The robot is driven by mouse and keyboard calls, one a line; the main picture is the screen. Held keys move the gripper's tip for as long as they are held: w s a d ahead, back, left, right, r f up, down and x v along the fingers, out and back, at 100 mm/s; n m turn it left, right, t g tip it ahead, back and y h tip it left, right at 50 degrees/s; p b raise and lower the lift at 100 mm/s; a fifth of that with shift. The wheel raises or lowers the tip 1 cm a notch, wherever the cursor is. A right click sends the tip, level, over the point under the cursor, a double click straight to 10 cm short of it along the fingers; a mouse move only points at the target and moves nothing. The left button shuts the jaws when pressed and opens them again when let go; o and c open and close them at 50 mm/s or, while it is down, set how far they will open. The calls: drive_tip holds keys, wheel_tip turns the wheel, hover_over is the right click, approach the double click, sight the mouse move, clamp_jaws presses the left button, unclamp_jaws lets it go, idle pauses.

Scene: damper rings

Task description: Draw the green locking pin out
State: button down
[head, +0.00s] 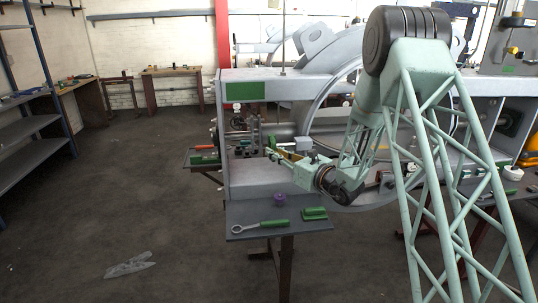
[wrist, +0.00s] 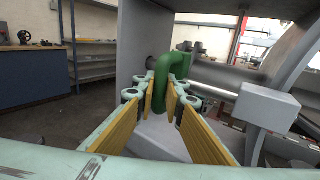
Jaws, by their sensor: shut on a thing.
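The green locking pin (wrist: 162,88) is a thick bent green rod in the middle of the wrist view, with its upper part curving over. My gripper (wrist: 166,98) has its yellow-lined fingers on either side of the pin, shut on it.
A grey shelf (head: 240,213) in front holds a green-handled ring tool (head: 262,226), a purple piece (head: 280,199) and a green block (head: 314,213). A grey box-shaped block (wrist: 266,107) and a horizontal grey cylinder (wrist: 225,77) stand right of the pin. Floor at left is mostly clear.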

drive_tip(key=shift+s+a, duration=0.1)
drive_tip(key=shift+a, duration=0.05)
drive_tip(key=c, duration=3.1)
unclamp_jaws()
drive_tip(key=shift+o, duration=0.7)
drive_tip(key=shift+a, duration=0.15)
drive_tip(key=shift+d, duration=0.2)
drive_tip(key=v, duration=1.1)
drive_tip(key=shift+s+d, duration=0.2)
drive_tip(key=shift+s, duration=0.15)
